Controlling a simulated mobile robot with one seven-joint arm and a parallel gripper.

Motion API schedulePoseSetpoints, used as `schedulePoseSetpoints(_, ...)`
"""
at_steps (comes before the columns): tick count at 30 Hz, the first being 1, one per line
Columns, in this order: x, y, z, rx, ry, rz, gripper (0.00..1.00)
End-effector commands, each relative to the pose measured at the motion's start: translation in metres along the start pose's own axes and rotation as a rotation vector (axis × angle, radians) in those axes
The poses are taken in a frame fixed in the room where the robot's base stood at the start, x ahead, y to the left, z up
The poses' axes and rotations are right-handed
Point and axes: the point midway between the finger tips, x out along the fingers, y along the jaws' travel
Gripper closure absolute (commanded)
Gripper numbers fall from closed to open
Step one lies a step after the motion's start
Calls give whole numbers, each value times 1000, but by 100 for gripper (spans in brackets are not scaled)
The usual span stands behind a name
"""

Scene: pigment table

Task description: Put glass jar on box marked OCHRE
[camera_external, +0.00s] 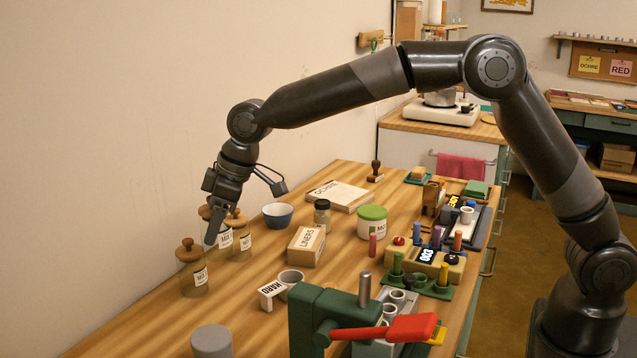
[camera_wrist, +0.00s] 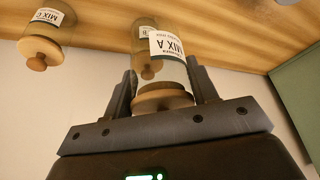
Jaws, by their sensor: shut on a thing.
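Three glass jars with wooden lids stand close together at the left of the table. In the wrist view, the jar labelled MIX A (camera_wrist: 166,48) is between my fingers, and my gripper (camera_wrist: 164,88) is shut on it. The jars MIX B (camera_wrist: 145,30) and MIX C (camera_wrist: 66,17) are near it. In the external view, my gripper (camera_external: 213,232) reaches down among the jars and partly hides the held one; I cannot tell whether it touches the table. The front jar (camera_external: 193,279) stands apart from my fingers. The flat box marked OCHRE (camera_external: 343,195) lies farther back, its top clear.
A blue bowl (camera_external: 278,215), a small dark-lidded jar (camera_external: 322,215) and a LINERS box (camera_external: 306,246) stand between the jars and the right side. A green-lidded tub (camera_external: 372,222) and a stamp (camera_external: 375,171) are near the OCHRE box. The wall runs along the left.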

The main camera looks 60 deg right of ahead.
Motion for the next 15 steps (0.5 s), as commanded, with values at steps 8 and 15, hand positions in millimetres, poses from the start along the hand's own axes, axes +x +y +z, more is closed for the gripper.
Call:
schedulePoseSetpoints(8,-8,7,3,0,1,-1,76)
schedulePoseSetpoints(15,-39,7,-11,-1,5,1,76)
